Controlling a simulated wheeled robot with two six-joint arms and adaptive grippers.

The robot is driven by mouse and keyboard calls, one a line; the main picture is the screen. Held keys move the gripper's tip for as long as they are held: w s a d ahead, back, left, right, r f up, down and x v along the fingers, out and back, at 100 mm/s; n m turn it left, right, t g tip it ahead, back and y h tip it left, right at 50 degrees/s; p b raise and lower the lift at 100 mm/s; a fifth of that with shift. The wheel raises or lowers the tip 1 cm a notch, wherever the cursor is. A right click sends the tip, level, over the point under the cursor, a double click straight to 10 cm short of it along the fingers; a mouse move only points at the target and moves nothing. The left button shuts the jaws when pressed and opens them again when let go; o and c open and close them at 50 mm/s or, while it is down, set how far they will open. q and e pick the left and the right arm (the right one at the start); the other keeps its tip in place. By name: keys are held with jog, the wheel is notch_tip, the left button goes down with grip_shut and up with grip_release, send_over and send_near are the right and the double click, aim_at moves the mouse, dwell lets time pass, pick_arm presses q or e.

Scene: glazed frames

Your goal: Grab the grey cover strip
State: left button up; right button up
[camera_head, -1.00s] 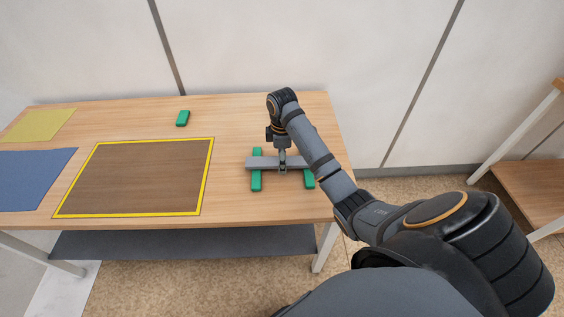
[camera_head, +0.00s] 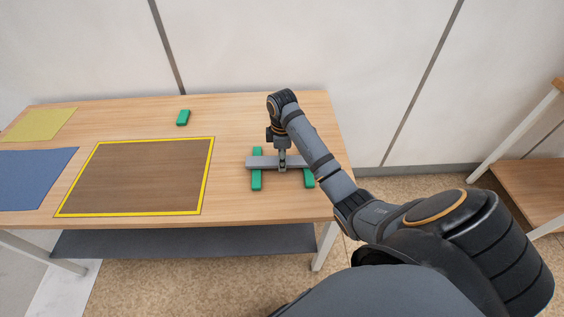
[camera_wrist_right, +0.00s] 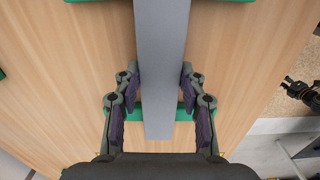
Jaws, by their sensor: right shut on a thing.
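The strip appears to rest on the blocks still; any small gap is too small to tell. My left gripper is not in view.
Another green block (camera_head: 183,118) lies at the back. A yellow-edged brown panel (camera_head: 140,180), a blue mat (camera_head: 30,178) and a yellow mat (camera_head: 40,125) lie to the left. A wall stands behind the table.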

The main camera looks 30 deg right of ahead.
jog(key=shift+c, duration=1.4)
notch_tip(320, 180, up, 4)
jog(key=shift+f+p, duration=0.1)
jog(key=shift+p, duration=0.85)
jog(key=a+r+p, duration=0.9)
jog(key=a+p, duration=0.2)
jog(key=a, duration=0.3)
jog(key=shift+w+r, duration=0.2)
jog(key=shift+r, duration=0.15)
